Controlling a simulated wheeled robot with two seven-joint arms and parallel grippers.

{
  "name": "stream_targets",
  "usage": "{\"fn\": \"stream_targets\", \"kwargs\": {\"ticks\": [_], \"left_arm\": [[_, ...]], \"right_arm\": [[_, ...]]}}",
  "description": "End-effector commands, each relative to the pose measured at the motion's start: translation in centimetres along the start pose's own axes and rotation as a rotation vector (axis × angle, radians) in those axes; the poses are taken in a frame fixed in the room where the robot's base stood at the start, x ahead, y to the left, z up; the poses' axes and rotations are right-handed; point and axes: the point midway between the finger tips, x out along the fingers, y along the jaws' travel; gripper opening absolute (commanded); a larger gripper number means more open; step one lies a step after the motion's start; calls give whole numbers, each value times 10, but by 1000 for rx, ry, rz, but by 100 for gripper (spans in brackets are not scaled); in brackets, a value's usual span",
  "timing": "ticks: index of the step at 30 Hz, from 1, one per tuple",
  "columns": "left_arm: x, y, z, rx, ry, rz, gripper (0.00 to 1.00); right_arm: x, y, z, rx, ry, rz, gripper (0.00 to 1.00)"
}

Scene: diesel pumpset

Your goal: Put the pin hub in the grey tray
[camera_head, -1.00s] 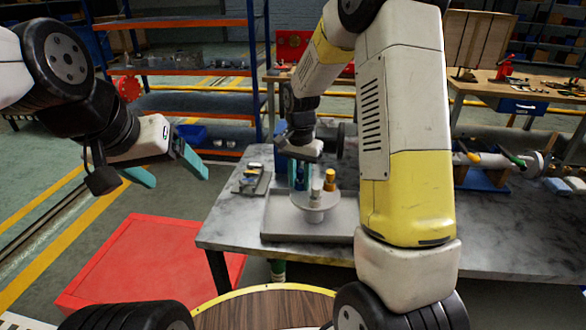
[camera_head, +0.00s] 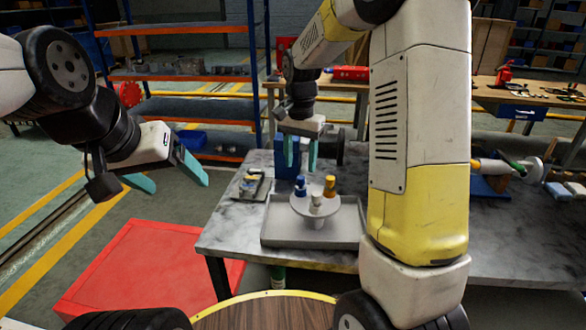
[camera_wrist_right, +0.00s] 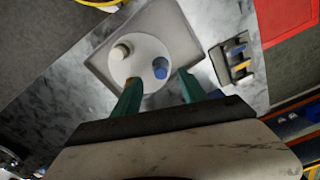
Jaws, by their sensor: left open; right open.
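The pin hub (camera_head: 318,210) is a pale round disc on a stem. It stands upright over the grey tray (camera_head: 280,235), and its foot appears to rest inside. It carries a blue pin (camera_head: 300,185), a yellow pin (camera_head: 330,185) and a whitish pin (camera_head: 316,198). In the right wrist view the hub (camera_wrist_right: 143,62) shows within the tray (camera_wrist_right: 175,20); a finger partly hides the yellow pin. My right gripper (camera_head: 301,165) is open and empty above and behind the hub, apart from it. My left gripper (camera_head: 167,182) is open and empty, left of the table.
The marbled table (camera_head: 230,220) has a small holder with parts (camera_head: 252,184) left of the tray. A blue box (camera_head: 289,155) stands behind the hub. A red box (camera_head: 150,265) is on the floor at left. A blue-and-orange shelf rack (camera_head: 190,95) stands behind.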

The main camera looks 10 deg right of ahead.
Motion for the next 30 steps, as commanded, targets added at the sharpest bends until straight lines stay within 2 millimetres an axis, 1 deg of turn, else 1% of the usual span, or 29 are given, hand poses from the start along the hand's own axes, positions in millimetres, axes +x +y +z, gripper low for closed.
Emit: {"fn": "stream_targets", "kwargs": {"ticks": [1,3,8,11,13,17,18,20,21,25,27,30], "left_arm": [[0,0,0,0,0,0,79],[0,0,0,0,0,0,79],[0,0,0,0,0,0,79],[0,0,0,0,0,0,79],[0,0,0,0,0,0,79],[0,0,0,0,0,0,79],[0,0,0,0,0,0,79],[0,0,0,0,0,0,79],[0,0,0,0,0,0,79],[0,0,0,0,0,0,79],[0,0,0,0,0,0,79],[0,0,0,0,0,0,79]], "right_arm": [[-10,-1,0,0,3,-3,50],[-20,-1,0,0,2,-2,50],[-34,0,1,-2,1,-2,50],[-46,7,6,-21,11,-23,50],[-60,18,14,-56,28,-56,50],[-90,47,43,-161,89,-141,50],[-98,58,54,-199,113,-168,50],[-109,72,71,-259,154,-205,50],[-114,82,82,-297,183,-228,50],[-124,111,119,-416,286,-288,50],[-124,124,136,-474,341,-309,50],[-122,137,156,-540,408,-328,50]]}}
